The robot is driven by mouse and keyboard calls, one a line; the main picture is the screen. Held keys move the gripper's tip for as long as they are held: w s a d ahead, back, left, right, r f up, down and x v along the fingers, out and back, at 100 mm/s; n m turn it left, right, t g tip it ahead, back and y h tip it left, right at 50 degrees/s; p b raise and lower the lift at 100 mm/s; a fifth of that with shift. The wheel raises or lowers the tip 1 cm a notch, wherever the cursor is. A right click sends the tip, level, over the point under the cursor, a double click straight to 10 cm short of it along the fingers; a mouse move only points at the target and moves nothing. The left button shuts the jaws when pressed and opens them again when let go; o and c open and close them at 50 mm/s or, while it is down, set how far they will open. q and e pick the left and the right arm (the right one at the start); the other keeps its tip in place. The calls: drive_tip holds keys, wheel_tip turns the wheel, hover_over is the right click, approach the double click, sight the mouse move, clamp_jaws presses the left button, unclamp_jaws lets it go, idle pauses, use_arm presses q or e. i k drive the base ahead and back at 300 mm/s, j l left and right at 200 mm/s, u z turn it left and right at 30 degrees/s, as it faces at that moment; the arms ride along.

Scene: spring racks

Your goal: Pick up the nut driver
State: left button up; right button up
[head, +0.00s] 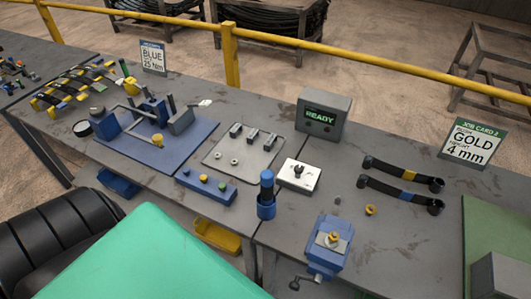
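A blue upright tool with a dark band, which looks like the nut driver (267,183), stands in a blue round holder (266,210) near the front edge of the table, right of the middle of the head view. Its lower part is hidden in the holder. Neither of my grippers shows in the head view, and nothing is touching the tool.
A blue bar with buttons (205,187) lies left of the tool, a white box with a black knob (298,176) behind it. A blue vise (328,245) stands to the right front. A grey READY display (323,114) stands behind. Dark spring arms (401,187) lie right.

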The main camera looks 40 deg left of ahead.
sight(267, 175)
drive_tip(key=u, duration=1.1)
drive_tip(key=k+l, duration=0.1)
drive_tip(key=l, duration=0.3)
drive_tip(key=k+l+u, duration=0.1)
drive_tip(key=l, duration=0.3)
drive_tip(key=k+l, duration=0.15)
drive_tip(key=l, duration=0.25)
drive_tip(key=k+l+u, duration=0.1)
drive_tip(key=l, duration=0.3)
drive_tip(key=k+l, duration=0.15)
drive_tip(key=l, duration=0.2)
